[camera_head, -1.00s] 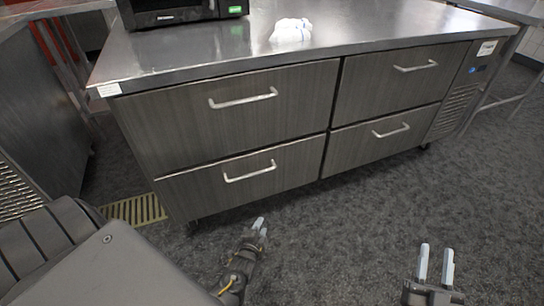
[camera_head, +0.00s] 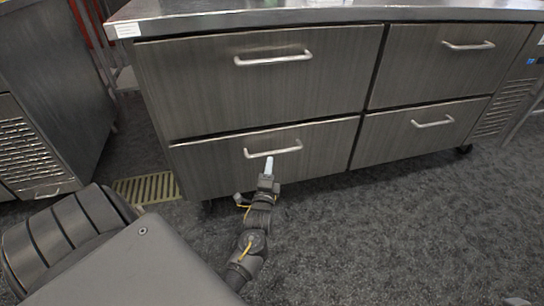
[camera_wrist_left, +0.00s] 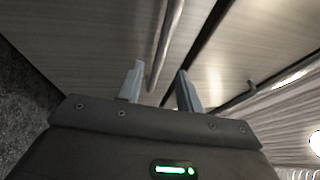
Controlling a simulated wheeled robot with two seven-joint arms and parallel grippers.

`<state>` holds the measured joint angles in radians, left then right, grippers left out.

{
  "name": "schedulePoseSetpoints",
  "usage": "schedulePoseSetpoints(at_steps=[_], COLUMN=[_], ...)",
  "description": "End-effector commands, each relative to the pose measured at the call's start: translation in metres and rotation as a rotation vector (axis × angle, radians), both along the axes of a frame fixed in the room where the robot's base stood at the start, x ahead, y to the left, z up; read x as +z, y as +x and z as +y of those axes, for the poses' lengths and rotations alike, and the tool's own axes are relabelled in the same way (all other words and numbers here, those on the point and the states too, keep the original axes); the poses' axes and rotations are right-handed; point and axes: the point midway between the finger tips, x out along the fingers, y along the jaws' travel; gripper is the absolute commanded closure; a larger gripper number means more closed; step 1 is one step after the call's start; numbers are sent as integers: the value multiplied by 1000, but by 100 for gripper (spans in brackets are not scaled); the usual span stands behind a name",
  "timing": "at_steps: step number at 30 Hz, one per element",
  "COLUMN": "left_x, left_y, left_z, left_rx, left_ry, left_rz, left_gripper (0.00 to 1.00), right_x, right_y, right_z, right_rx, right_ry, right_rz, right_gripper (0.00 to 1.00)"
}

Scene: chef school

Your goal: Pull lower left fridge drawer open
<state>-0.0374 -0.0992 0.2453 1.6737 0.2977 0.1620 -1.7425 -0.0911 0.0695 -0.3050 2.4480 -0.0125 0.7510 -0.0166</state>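The lower left fridge drawer (camera_head: 220,172) is closed, its dark wood-grain front flush with the others. Its silver bar handle (camera_head: 286,150) is horizontal on the front. My left gripper (camera_head: 268,166) is just below and in front of this handle. In the left wrist view my left gripper (camera_wrist_left: 158,85) has its two pale fingers apart. A handle bar (camera_wrist_left: 168,40) appears between them, closer to the left finger; whether a finger touches it is unclear. My right gripper (camera_head: 517,301) shows only a small tip at the bottom right edge, so its opening is hidden.
The upper left drawer (camera_head: 180,85), upper right drawer (camera_head: 425,75) and lower right drawer (camera_head: 385,135) are closed under the steel counter top (camera_head: 300,17). A floor grate (camera_head: 148,188) lies at left. The grey floor (camera_head: 400,230) in front is clear.

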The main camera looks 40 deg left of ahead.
Motion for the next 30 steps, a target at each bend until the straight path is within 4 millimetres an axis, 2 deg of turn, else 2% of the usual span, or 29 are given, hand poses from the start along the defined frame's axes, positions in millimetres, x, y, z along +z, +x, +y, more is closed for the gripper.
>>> schedulePoseSetpoints(at_steps=[3, 10, 15, 23, 30], left_x=[2, 8, 10, 11, 11], left_y=[21, 47, 55, 56, 56], left_z=[13, 30, 36, 36, 36], left_rx=[0, -1, 0, 0, -1], left_ry=[1, 1, -1, -1, 0], left_rz=[-3, -1, 2, 2, 1], left_gripper=[64, 64, 64, 64, 93], right_x=[-1, 4, 7, 8, 8], right_y=[1, 0, 0, 0, 0], right_z=[1, 5, 7, 7, 7], right_rx=[0, 11, 19, 20, 20], right_ry=[-1, -3, -4, -4, -3], right_rz=[-28, -63, -72, -75, -75], right_gripper=[64, 64, 64, 64, 64])
